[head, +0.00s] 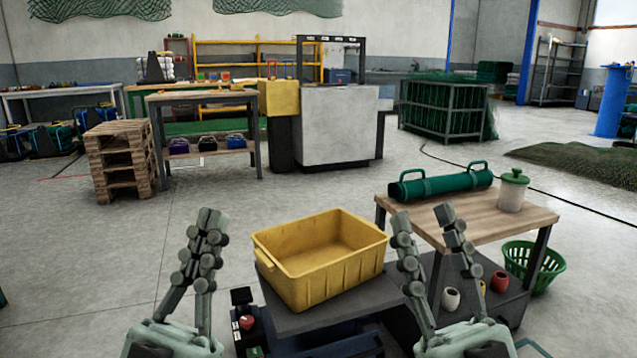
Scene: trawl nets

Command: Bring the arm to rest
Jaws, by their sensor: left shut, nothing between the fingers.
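My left gripper (210,222) is at the lower left, pointing up, with its fingers together and nothing between them. It stands to the left of the yellow crate, apart from it in the picture. My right gripper (423,218) is right of the crate, also pointing up. Its two fingers are spread apart with nothing seen between them. It shows in front of the left part of the wooden-topped table (460,226).
An empty yellow crate (318,290) sits on a dark platform (345,305) between my grippers. The wooden table carries a green tube (445,184) and a lidded jar (512,190). A green basket (535,265) stands at right. Open floor (240,210) lies beyond the crate.

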